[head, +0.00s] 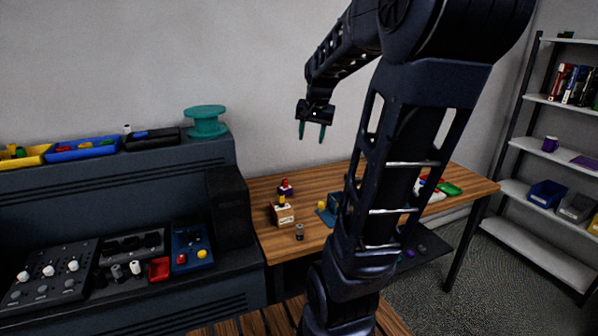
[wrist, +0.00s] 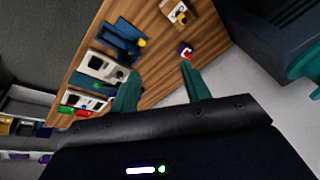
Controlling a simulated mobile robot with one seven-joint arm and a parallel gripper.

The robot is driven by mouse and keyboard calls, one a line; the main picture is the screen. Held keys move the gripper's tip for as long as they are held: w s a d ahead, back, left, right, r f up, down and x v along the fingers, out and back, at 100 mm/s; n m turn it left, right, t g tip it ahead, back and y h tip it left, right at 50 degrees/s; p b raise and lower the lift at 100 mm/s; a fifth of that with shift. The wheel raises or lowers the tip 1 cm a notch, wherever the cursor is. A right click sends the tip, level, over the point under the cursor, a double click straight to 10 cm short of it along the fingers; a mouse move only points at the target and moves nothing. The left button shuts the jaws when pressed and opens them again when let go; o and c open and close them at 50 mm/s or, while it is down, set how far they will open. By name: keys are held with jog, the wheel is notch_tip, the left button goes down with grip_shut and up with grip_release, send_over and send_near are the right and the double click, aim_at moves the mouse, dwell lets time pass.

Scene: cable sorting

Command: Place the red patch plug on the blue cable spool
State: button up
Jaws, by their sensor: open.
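A small red-topped piece (head: 285,183) with a purple lower part stands near the back left of the wooden table; it looks like the red plug, but is too small to be sure. It also shows in the wrist view (wrist: 186,51), beyond the fingertips. A teal-blue spool (head: 205,122) stands upright on top of the dark console, left of the table. A large teal shape at the right of the wrist view (wrist: 303,62) looks like this spool. My gripper (head: 311,135) is open and empty, high above the table, right of the spool. Its spread fingers show in the wrist view (wrist: 160,72).
A wooden block with a yellow-topped piece (head: 283,214) and a grey cylinder (head: 299,232) stand on the wooden table (head: 265,190). Blue and yellow bins (head: 82,149) line the console top. A shelf (head: 545,145) stands far right. My arm hides part of the table.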

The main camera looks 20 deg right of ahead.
jog(key=s+a+f+n, duration=0.1)
jog(key=s+a+n, duration=0.2)
jog(key=s+a, duration=0.2)
jog(key=s+a+f+n+t, duration=0.1)
jog(key=s+a+f+n, duration=0.1)
jog(key=s+a, duration=0.4)
jog(key=s+n, duration=0.1)
jog(key=s, duration=0.4)
jog(key=shift+s+a+f+n, duration=0.15)
jog(key=shift+s+f+n, duration=0.05)
jog(key=shift+s+n, duration=0.1)
